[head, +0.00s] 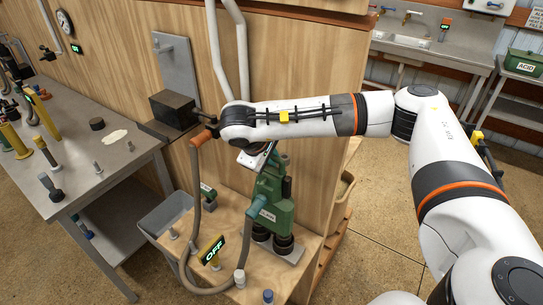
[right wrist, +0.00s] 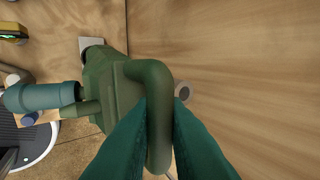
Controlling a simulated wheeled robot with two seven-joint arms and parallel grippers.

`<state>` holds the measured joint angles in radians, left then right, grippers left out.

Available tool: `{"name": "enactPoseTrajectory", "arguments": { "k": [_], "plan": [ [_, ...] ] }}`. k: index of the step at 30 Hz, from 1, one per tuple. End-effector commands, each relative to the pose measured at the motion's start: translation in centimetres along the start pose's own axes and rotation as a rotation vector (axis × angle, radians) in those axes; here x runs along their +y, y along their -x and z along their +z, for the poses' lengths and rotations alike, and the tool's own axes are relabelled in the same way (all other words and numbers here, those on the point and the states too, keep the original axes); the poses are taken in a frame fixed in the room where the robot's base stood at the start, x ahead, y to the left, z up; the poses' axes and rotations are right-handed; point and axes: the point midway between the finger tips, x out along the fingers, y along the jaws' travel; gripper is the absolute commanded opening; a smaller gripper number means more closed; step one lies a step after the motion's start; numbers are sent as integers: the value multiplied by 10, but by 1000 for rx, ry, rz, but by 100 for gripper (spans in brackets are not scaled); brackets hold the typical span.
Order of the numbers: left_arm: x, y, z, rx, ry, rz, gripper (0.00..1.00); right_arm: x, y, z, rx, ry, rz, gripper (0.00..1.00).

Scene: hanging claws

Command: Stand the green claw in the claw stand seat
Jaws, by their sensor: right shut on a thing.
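The green claw (head: 268,200) is upright at the front of the wooden stand, below my right wrist. Its dark green handle (right wrist: 158,75) passes between the teal fingers of my right gripper (right wrist: 160,110), which is shut on it. In the head view that gripper (head: 257,158) is mostly hidden by my wrist. Two dark round pieces (head: 283,242) show at the claw's lower end, above a grey plate (head: 291,254) that may be the seat. I cannot tell whether the claw rests there or hangs just above. My left gripper is not in view.
A wooden panel (head: 305,75) rises close behind the claw. A grey hose (head: 196,190) and a lit OFF sign (head: 212,249) are left of it. A grey bin (head: 168,216) and a metal workbench (head: 90,180) stand farther left. Open floor lies right.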

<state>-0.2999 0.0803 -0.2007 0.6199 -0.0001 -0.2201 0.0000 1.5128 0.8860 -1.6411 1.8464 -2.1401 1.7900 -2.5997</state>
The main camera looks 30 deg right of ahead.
Motion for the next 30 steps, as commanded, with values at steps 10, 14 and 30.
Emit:
{"name": "enactPoseTrajectory", "arguments": {
  "k": [10,14,30],
  "plan": [
    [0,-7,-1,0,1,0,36,5,-8,0,-2,-1,-1,0],
    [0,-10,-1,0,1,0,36,7,-11,0,-2,-1,-1,0],
    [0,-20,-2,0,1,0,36,16,-24,0,-1,-1,-2,0]
  ]
}}
